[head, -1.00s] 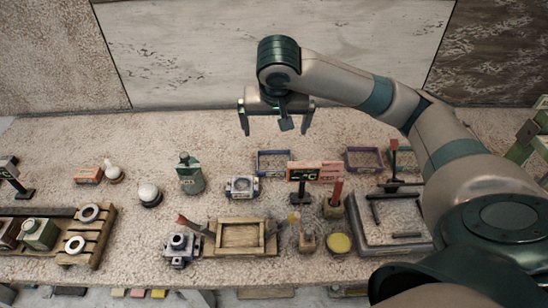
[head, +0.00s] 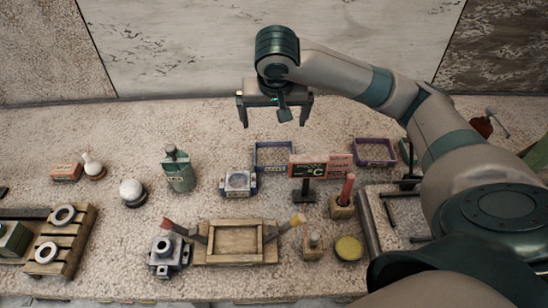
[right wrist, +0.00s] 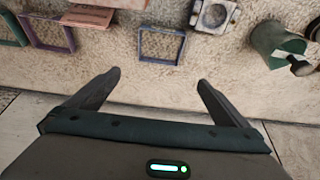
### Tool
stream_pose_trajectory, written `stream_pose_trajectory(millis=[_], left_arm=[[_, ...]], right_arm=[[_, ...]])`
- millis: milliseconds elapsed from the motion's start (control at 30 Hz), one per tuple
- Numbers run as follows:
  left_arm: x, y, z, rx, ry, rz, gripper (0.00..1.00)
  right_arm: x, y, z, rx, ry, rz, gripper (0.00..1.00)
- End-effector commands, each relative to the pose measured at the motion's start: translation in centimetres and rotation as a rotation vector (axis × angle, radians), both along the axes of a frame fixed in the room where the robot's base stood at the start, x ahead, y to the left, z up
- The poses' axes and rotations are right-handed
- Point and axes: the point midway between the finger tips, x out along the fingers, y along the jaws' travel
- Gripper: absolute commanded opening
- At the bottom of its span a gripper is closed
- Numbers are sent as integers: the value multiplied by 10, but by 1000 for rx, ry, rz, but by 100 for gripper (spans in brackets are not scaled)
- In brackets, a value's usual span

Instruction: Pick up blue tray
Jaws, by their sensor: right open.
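The blue tray (head: 273,145) is a small, shallow, blue-grey rectangular frame on the table, behind the black sign. It also shows in the right wrist view (right wrist: 162,61), beyond and between the fingers. My right gripper (head: 274,119) is open and empty. In the head view it hangs over the table, just above the tray in the picture. In the right wrist view its fingertips (right wrist: 159,80) are apart from the tray, with bare surface between. My left gripper is not in view.
A purple tray (head: 375,163) stands right of the blue one. A grey device (head: 238,182) and a green bottle (head: 179,172) are to the left. The table behind is clear.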

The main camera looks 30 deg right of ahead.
Motion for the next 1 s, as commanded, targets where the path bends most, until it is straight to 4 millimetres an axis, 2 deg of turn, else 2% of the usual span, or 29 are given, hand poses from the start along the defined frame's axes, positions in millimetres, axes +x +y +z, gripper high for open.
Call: stream_pose_trajectory(millis=[267,467,600,767,900,1000], left_arm=[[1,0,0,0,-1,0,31],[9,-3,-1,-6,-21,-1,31],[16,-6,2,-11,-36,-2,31],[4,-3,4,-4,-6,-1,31],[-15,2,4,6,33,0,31],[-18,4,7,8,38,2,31]], right_arm=[[0,0,-1,0,0,0,100],[5,-3,-15,2,2,-1,100],[11,-8,-32,-1,4,-2,100],[20,-14,-59,-1,4,-3,100],[28,-18,-82,-1,4,-1,100],[33,-22,-96,-1,3,-2,100]])
